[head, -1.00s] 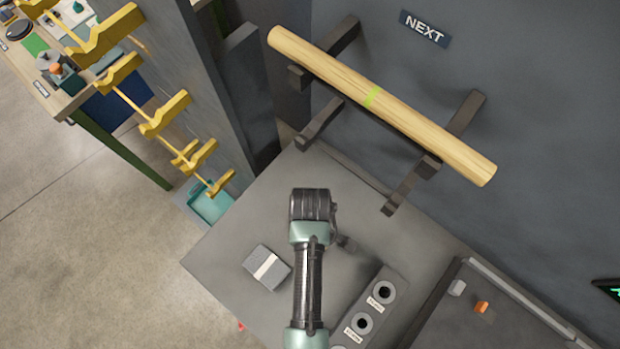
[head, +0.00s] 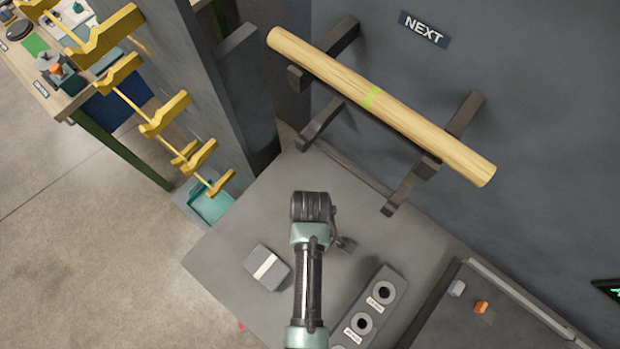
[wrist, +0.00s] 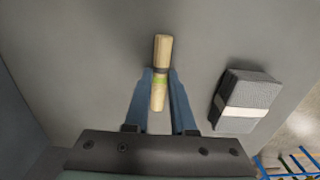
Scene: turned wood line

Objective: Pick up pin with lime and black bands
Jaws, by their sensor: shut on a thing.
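The pin is a short, pale wooden cylinder (wrist: 161,52) with a dark band and a lime band near its middle. It shows in the wrist view between the two blue fingers of my gripper (wrist: 161,80). The fingers are shut on it around the lime band, and its far end extends beyond the fingertips over the grey surface. I cannot tell whether the pin touches that surface. In the head view my arm hides the pin and the fingers.
A grey block with a white band (head: 266,267) lies on the grey bench (head: 225,262) beside my arm. A holder with round holes (head: 372,305) stands to the right. A long wooden pole with a lime band (head: 420,130) rests on wall brackets. Yellow hooks (head: 165,112) stand at left.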

